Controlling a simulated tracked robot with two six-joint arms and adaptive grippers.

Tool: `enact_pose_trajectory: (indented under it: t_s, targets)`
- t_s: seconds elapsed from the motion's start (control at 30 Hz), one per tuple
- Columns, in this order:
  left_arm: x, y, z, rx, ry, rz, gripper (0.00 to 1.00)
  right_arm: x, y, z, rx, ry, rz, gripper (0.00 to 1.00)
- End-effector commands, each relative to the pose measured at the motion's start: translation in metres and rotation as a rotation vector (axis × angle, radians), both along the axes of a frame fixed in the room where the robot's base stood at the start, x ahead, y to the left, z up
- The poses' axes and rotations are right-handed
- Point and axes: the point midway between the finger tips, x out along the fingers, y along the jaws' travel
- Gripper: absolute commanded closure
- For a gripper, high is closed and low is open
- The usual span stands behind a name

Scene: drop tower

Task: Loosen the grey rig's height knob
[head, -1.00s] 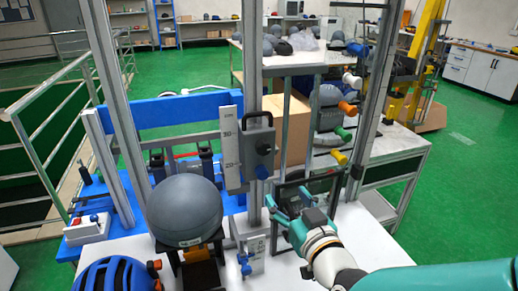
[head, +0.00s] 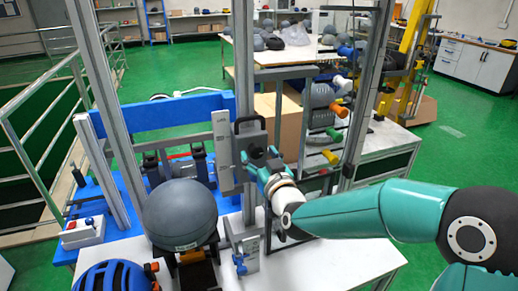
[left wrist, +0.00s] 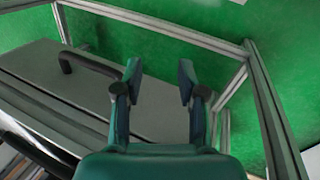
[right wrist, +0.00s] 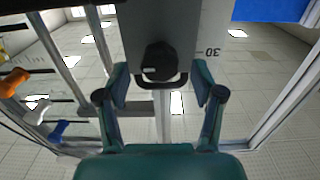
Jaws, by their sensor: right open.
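The grey rig's carriage plate (head: 226,150) sits on its upright post, with a black handle (head: 250,122) at its top. In the right wrist view, a round black knob (right wrist: 158,62) stands out from the plate (right wrist: 188,25), close to the handle (right wrist: 160,85). My right gripper (head: 258,165) is in front of the carriage and hides part of its lower face. In its wrist view the right gripper (right wrist: 160,88) is open, its fingers either side of the handle and short of the knob, with nothing gripped. My left gripper (left wrist: 158,78) is open and empty, above a grey surface with a black handle (left wrist: 90,62).
Coloured handles (head: 335,134) on a rack are at right. Metal uprights (head: 365,90) stand close to my right arm.

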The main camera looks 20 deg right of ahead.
Motion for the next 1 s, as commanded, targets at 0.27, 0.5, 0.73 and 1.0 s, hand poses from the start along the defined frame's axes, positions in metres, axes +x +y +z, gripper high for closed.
enact_pose_trajectory:
  t_s: [0.27, 0.5, 0.73, 1.0]
  targets:
    - [0.000, 0.000, 0.005, 0.000, 0.000, 0.000, 0.60, 0.017, 0.001, -0.001, 0.001, 0.002, 0.000, 0.33]
    - [0.000, 0.000, 0.005, 0.000, 0.000, 0.000, 0.60, 0.017, 0.001, -0.001, 0.001, 0.001, 0.001, 0.36]
    - [0.000, 0.000, 0.005, 0.000, 0.000, 0.000, 0.60, 0.017, 0.001, -0.001, 0.000, 0.001, 0.001, 0.74]
    - [0.000, 0.000, 0.003, 0.000, 0.000, 0.000, 0.60, 0.017, -0.001, -0.001, 0.007, 0.000, -0.002, 0.92]
